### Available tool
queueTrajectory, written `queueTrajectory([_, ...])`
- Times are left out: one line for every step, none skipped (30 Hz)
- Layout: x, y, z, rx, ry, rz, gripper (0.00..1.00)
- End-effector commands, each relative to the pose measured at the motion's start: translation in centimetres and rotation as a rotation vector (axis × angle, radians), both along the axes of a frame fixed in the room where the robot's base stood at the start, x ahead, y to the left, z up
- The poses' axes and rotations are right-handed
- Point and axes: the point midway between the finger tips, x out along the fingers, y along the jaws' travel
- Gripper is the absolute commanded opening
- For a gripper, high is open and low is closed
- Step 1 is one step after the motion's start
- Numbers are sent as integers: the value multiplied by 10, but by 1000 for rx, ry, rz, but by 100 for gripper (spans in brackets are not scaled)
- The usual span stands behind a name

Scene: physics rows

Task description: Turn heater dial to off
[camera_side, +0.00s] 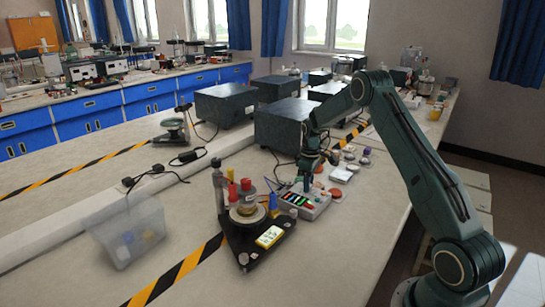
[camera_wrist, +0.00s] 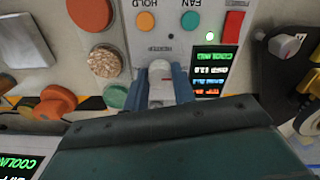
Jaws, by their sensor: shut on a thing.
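The heater dial (camera_wrist: 159,67) is a light grey knob under the HEATER label on a pale control panel (camera_wrist: 168,45). In the wrist view my gripper (camera_wrist: 161,84) has its blue-grey fingers on either side of the dial and is shut on it. The fingers and wrist hide the lower part of the dial, so its pointer setting cannot be read. In the side view my gripper (camera_side: 307,184) reaches down onto the panel box (camera_side: 318,211), and the dial is too small to make out.
On the panel are an orange HOLD button (camera_wrist: 145,21), a teal FAN button (camera_wrist: 190,20), a red switch (camera_wrist: 232,27) and a lit display (camera_wrist: 209,70). A black-based apparatus (camera_side: 262,250) and a clear bin (camera_side: 125,232) stand on the bench, left of the panel.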

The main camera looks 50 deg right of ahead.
Motion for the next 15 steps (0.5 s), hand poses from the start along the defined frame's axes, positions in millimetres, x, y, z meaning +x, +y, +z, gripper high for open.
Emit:
queueTrajectory([1, 0, 1, -1, -3, 2, 30])
queueTrajectory([1, 0, 1, -1, -3, 2, 36])
queueTrajectory([1, 0, 1, -1, -3, 2, 43])
queueTrajectory([1, 0, 1, -1, -3, 2, 48])
queueTrajectory([1, 0, 1, -2, -2, 1, 48])
queueTrajectory([1, 0, 1, -1, -2, 1, 48])
queueTrajectory([1, 0, 1, -1, -2, 1, 48])
queueTrajectory([1, 0, 1, -1, -2, 1, 48])
queueTrajectory([1, 0, 1, -1, -2, 1, 48])
queueTrajectory([1, 0, 1, -1, -1, 0, 48])
queueTrajectory([0, 0, 1, -1, -1, 0, 48])
queueTrajectory([0, 0, 1, -1, -1, 0, 48])
queueTrajectory([0, 0, 1, -1, -1, 0, 48])
queueTrajectory([0, 0, 1, -1, -1, 0, 48])
queueTrajectory([0, 0, 2, -1, -1, 0, 48])
